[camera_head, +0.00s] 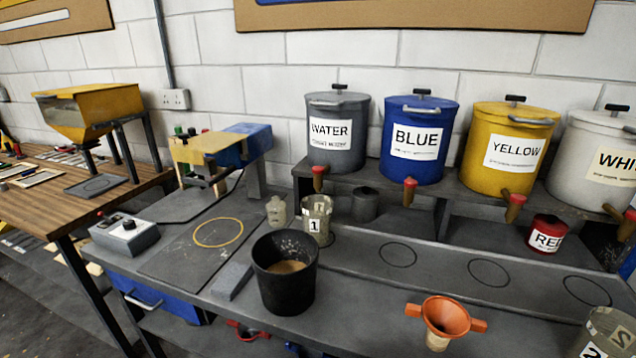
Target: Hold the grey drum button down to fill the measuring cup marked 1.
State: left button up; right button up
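The grey drum (345,155), labelled WATER, stands on the raised shelf, left-most in the row of drums. A small red button or tap piece (318,171) sits at its lower front, with a spout below it. The measuring cup marked 1 (324,239), clear and smoky, stands upright on the bench below that spout, apart from it. How much is in the cup I cannot tell. Neither my left nor my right gripper shows in this view.
Blue (415,162), yellow (485,170) and white (590,178) drums stand to the right. A black bucket (285,295) is in front of the cup. An orange funnel (446,312) and cup 2 (612,335) are front right. Ringed bench spots between are bare.

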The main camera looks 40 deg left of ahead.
pick_arm(q)
grip_shut()
jog(key=shift+a, duration=0.1)
dwell(1.5)
